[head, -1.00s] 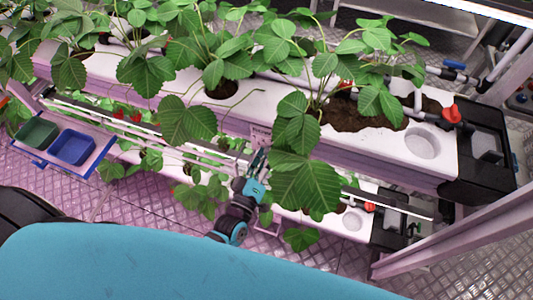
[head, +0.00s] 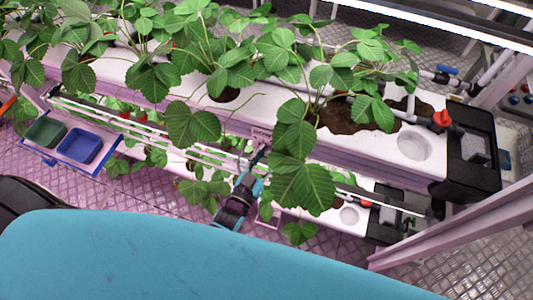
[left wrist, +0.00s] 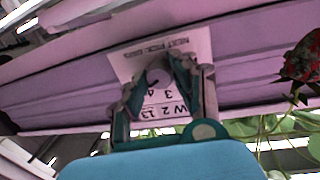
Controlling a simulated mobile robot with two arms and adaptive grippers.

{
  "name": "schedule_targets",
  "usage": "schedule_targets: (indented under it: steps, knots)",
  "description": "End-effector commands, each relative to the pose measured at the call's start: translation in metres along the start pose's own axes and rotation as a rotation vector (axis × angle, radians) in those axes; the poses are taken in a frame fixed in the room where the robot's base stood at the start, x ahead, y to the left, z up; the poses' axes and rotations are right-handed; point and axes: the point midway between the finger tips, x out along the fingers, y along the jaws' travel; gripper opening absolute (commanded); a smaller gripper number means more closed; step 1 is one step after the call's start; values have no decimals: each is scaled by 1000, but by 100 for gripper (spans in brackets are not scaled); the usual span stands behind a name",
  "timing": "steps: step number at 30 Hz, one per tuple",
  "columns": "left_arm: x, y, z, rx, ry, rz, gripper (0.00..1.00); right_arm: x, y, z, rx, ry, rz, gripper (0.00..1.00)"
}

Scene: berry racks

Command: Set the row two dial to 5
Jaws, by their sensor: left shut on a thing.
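My left gripper (head: 259,162) reaches up to a small label plate (head: 262,134) on the front face of the upper white trough. In the left wrist view, the plate (left wrist: 190,44) appears upside down, with printed text and the numbers 3 and 4 partly visible. The fingers of the left gripper (left wrist: 160,73) are closed around the small dial (left wrist: 157,76) in the middle of the plate. The fingers hide most of the dial and its other numbers, so its setting cannot be read. My right gripper is not in view.
Strawberry plants overhang the upper trough (head: 345,150); a large leaf (head: 300,188) hangs just right of my gripper. A red valve (head: 441,118) sits at the trough's right end. Green (head: 45,132) and blue (head: 80,146) bins are at left. A ripe strawberry (left wrist: 303,62) hangs near the plate.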

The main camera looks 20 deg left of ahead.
Motion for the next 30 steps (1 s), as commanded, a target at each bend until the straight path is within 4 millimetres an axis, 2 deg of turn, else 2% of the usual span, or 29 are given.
schedule_targets:
  steps: [12,30]
  knots:
    - [-2,0,2,246,-38,-1,0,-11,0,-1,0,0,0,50]
    - [-2,0,2,304,-45,-1,0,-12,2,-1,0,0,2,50]
